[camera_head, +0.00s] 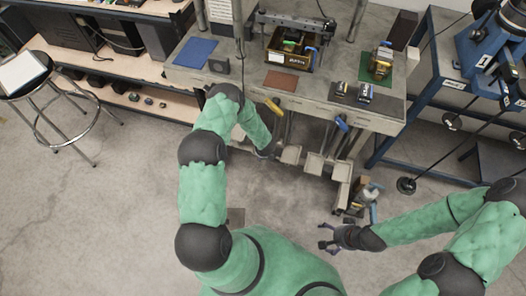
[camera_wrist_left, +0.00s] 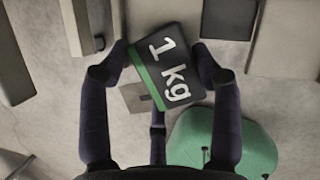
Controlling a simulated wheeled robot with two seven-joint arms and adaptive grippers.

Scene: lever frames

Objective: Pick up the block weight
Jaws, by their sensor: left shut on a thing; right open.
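The block weight (camera_wrist_left: 165,66) is a dark block with a green stripe and "1 kg" in white. In the left wrist view it sits tilted between the fingers of my left gripper (camera_wrist_left: 160,75), which is shut on it. The floor shows far below it. In the head view my left arm reaches to the bench's front edge, and I cannot make out its gripper or the block there. My right gripper (camera_head: 326,238) is open and empty above the floor, right of the middle in the head view.
The workbench (camera_head: 252,88) carries a blue mat (camera_head: 195,53), a red mat (camera_head: 281,81), a bin (camera_head: 289,50) and a green mat (camera_head: 375,71). Levers with yellow (camera_head: 273,106) and blue (camera_head: 341,124) handles hang at its front. A stool (camera_head: 62,104) stands left; the floor between is clear.

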